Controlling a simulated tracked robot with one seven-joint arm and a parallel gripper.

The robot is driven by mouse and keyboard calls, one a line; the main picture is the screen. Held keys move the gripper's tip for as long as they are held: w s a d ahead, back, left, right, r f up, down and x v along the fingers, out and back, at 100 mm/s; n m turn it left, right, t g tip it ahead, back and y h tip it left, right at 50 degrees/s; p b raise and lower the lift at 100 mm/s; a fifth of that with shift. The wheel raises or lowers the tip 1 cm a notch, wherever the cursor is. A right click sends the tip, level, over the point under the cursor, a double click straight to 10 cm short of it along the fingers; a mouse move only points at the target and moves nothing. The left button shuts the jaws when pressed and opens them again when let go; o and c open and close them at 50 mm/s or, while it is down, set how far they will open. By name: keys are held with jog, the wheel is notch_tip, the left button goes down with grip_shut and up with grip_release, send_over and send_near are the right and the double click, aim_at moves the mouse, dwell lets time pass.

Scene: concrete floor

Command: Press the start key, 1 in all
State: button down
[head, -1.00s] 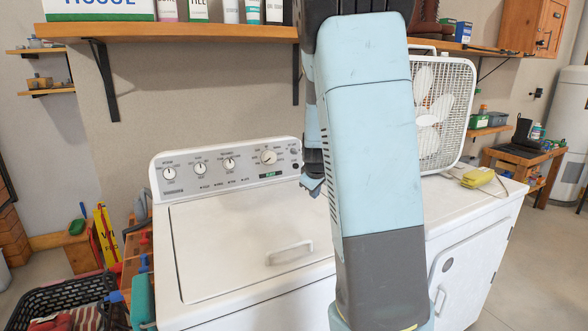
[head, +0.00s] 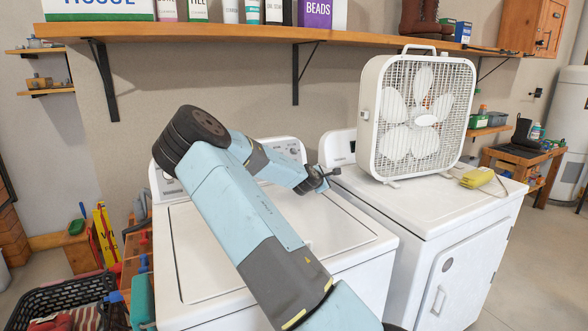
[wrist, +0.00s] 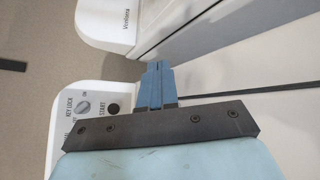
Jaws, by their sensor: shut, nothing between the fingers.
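The start key is a round black button (wrist: 113,108) beside the printed word START, on the white control panel (wrist: 67,125) in the wrist view. A grey key lock knob (wrist: 83,107) sits to its left. In the head view the panel (head: 164,185) of the washer is mostly behind my arm, and I cannot make out the start key there. My gripper (wrist: 157,66) has its blue fingers together and empty. Its tips lie up and right of the key in the wrist view, apart from it. In the head view my gripper (head: 322,180) is over the washer's right rear.
A second white appliance (head: 420,210) stands close at the right, with a box fan (head: 425,115) and a yellow device (head: 477,178) on top. A wooden shelf (head: 220,33) with boxes and bottles runs above. The washer lid (head: 205,250) is clear below my arm.

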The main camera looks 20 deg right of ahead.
jog(key=w+a+r+n+t, duration=0.1)
jog(key=w+n, duration=0.1)
jog(key=w+a+r+n+t, duration=0.1)
jog(key=w+n, duration=0.1)
jog(key=w, duration=0.1)
jog(key=w+a+n+t+h, duration=0.1)
jog(key=w+n+t, duration=0.1)
jog(key=n, duration=0.1)
jog(key=shift+w+a+r, duration=0.2)
jog(key=shift+a+r, duration=0.2)
jog(key=shift+w, duration=0.1)
jog(key=shift+w+a+f, duration=0.1)
jog(key=shift+w+f, duration=0.35)
jog(key=shift+w, duration=0.9)
jog(key=shift+w+f, duration=0.45)
jog(key=shift+w, duration=0.85)
jog(key=shift+w+a+f, duration=0.1)
jog(key=shift+w+f, duration=0.35)
jog(key=shift+w, duration=0.9)
jog(key=shift+w+f, duration=0.15)
jog(key=shift+w, duration=0.7)
jog(key=shift+s, duration=0.15)
jog(key=shift+s+r, duration=0.25)
jog(key=shift+s, duration=0.4)
